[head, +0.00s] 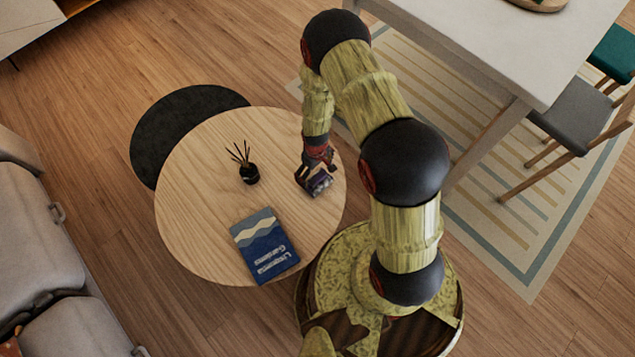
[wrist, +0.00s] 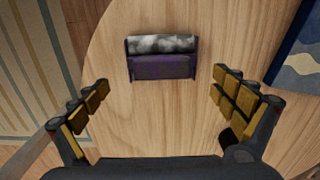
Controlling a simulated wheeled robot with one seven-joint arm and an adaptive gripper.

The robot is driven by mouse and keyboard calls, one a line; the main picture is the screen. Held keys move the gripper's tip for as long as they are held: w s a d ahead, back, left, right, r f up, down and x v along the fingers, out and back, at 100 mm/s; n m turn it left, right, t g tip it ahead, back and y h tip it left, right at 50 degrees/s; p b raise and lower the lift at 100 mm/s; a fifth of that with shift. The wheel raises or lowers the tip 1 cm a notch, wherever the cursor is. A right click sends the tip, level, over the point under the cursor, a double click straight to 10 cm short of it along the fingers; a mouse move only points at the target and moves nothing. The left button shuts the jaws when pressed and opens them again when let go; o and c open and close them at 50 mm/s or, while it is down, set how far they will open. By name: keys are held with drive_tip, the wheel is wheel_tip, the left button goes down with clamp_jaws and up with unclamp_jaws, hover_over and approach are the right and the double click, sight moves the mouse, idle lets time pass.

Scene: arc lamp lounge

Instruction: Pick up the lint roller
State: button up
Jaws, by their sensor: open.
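The lint roller (wrist: 161,67) lies on the round wooden table, with a purple body and a grey-and-white mottled strip along one side. In the head view the lint roller (head: 319,183) is near the table's right edge, partly hidden by my gripper. My gripper (head: 310,168) is over it from above. In the wrist view my gripper (wrist: 160,95) is open and empty, its two fingers wide apart. The lint roller sits ahead of the fingertips, roughly centred between them, and no finger touches it in that view.
On the round table (head: 195,205) stand a dark reed diffuser (head: 249,173) and a blue book (head: 264,246), which also shows in the wrist view (wrist: 298,62). A black round table (head: 160,130) is behind left. A white table (head: 500,45) stands at upper right, a grey sofa (head: 45,240) at left.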

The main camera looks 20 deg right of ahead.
sight(316, 176)
drive_tip(key=f, duration=0.1)
drive_tip(key=f+b, duration=0.1)
drive_tip(key=f, duration=0.2)
drive_tip(key=shift+s+a+b, duration=0.1)
drive_tip(key=shift+s+b, duration=0.15)
drive_tip(key=shift+b, duration=0.15)
drive_tip(key=shift+f, duration=0.3)
drive_tip(key=shift+r, duration=0.1)
drive_tip(key=shift+c, duration=0.8)
drive_tip(key=c, duration=1.1)
drive_tip(key=shift+c, duration=0.3)
